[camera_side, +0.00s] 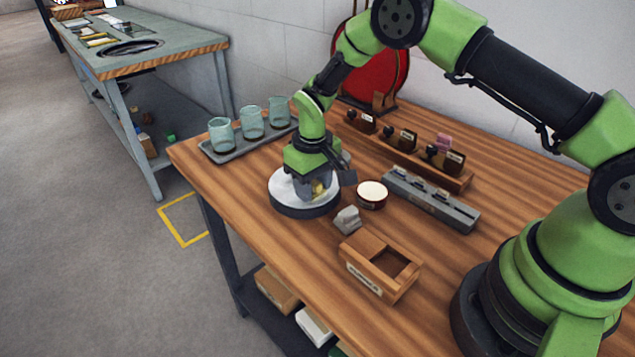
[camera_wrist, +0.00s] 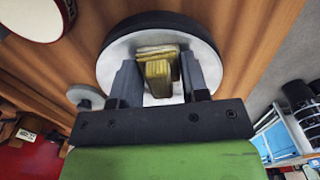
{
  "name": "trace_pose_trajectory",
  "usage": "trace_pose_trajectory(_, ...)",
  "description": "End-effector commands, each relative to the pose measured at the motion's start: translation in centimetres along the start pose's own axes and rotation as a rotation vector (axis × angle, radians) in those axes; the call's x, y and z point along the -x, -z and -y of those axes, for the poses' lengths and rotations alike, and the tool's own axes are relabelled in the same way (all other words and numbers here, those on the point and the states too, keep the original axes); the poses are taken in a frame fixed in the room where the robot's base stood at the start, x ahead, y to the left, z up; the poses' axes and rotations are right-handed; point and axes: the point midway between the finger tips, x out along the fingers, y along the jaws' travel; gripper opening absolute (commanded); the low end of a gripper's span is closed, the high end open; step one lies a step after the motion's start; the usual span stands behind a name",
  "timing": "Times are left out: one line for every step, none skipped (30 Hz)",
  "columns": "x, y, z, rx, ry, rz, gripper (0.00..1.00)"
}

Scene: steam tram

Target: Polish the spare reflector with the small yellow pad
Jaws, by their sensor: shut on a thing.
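The spare reflector (camera_side: 290,190) is a round, pale silver disc with a dark rim, lying on the wooden table near its left edge. It also shows in the wrist view (camera_wrist: 115,62). My gripper (camera_side: 317,188) points down over the reflector, right of its middle. In the wrist view my gripper (camera_wrist: 160,80) is shut on the small yellow pad (camera_wrist: 157,76), which sits between the two dark fingers. The pad is low over the disc's face; I cannot tell whether it touches. In the side view the pad (camera_side: 319,188) is partly hidden by the fingers.
A round tin with a cream top (camera_side: 372,194) and a grey lump (camera_side: 347,220) stand close right of the reflector. A wooden box (camera_side: 380,267), a grey slotted block (camera_side: 431,199) and a rack of bottles (camera_side: 405,149) lie farther off. A tray (camera_side: 222,156) holds glass jars behind.

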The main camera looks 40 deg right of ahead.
Motion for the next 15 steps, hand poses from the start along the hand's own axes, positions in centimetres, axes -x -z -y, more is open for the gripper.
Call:
trace_pose_trajectory(-0.1, 0.5, 0.0, 0.0, 0.0, -0.003, 0.22)
trace_pose_trajectory(-0.1, 0.8, 0.0, -0.001, 0.0, -0.002, 0.22)
trace_pose_trajectory(-0.1, 1.2, 0.0, -0.001, 0.0, -0.003, 0.22)
trace_pose_trajectory(-0.1, 1.5, -0.1, -0.001, 0.0, -0.003, 0.22)
trace_pose_trajectory(-0.2, 1.7, -0.1, -0.001, 0.0, -0.002, 0.22)
trace_pose_trajectory(-0.2, 2.2, -0.1, 0.0, 0.0, -0.003, 0.22)
trace_pose_trajectory(-0.2, 2.4, -0.1, -0.001, 0.0, -0.003, 0.22)
trace_pose_trajectory(-0.3, 2.7, -0.1, -0.001, 0.0, -0.002, 0.22)
trace_pose_trajectory(-0.3, 3.0, -0.1, 0.0, -0.001, -0.002, 0.22)
trace_pose_trajectory(-0.3, 3.1, -0.1, 0.0, -0.001, -0.002, 0.22)
trace_pose_trajectory(-0.3, 3.2, -0.1, 0.0, -0.001, -0.001, 0.23)
trace_pose_trajectory(-0.3, 3.4, -0.1, 0.0, 0.0, 0.0, 0.23)
trace_pose_trajectory(-0.3, 3.4, -0.1, 0.0, 0.0, 0.0, 0.23)
trace_pose_trajectory(-0.3, 3.4, -0.1, 0.0, 0.0, 0.0, 0.23)
trace_pose_trajectory(-0.2, 3.5, -0.1, 0.001, -0.001, -0.001, 0.23)
